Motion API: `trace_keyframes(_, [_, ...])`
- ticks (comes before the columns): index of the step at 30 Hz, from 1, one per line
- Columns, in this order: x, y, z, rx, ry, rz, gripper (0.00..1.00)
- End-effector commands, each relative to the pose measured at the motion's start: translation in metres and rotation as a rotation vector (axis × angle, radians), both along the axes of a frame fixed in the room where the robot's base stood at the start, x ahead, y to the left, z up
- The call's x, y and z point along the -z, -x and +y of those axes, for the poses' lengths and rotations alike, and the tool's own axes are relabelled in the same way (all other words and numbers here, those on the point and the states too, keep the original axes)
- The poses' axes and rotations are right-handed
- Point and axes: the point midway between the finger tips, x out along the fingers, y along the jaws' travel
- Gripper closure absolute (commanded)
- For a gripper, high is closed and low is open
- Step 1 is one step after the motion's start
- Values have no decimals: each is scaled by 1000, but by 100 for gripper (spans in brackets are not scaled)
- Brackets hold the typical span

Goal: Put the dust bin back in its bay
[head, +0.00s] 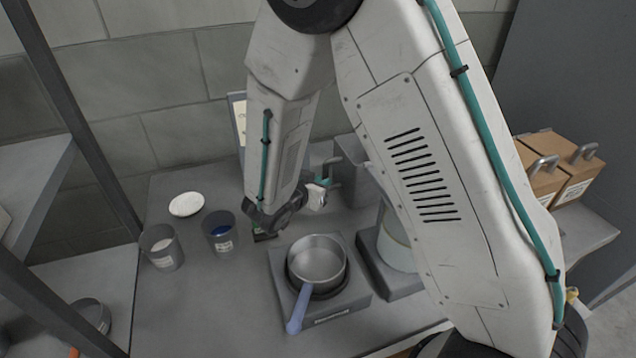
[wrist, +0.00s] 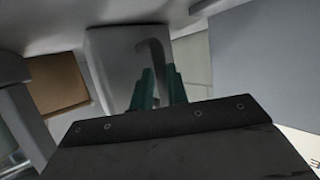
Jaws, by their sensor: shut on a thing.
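A grey box-shaped bin (head: 356,172), which I take to be the dust bin, is at the back of the bench, partly hidden behind my arm. My gripper (head: 326,178) is at its left side, shut on its handle. In the wrist view the bin (wrist: 108,65) is ahead, with its curved grey handle (wrist: 153,58) between the two green fingers of my gripper (wrist: 162,88). The fingertips overlap the handle. I cannot tell whether the bin touches the bench. I cannot make out its bay.
A pan (head: 317,262) sits on a burner, its blue handle pointing forward. Two grey cups (head: 162,248) (head: 220,233) and a white dish (head: 186,204) stand at left. Brown boxes with handles (head: 575,165) are at right. A shelf frame (head: 85,130) borders the left. Front left bench is clear.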

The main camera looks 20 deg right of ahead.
Motion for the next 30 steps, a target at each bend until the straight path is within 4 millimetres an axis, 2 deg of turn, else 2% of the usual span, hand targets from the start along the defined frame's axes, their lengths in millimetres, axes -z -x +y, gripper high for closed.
trace_keyframes(7, [1,0,1,-1,1,0,100])
trace_keyframes(8, [1,0,1,-1,0,0,79])
trace_keyframes(9, [1,0,1,-2,-1,-1,68])
trace_keyframes(10, [1,0,1,-2,-1,-1,63])
trace_keyframes(20, [-1,0,2,-1,-1,-1,63])
trace_keyframes(26, [-12,16,24,-7,0,-3,63])
trace_keyframes(30, [-23,35,46,-6,-2,-3,63])
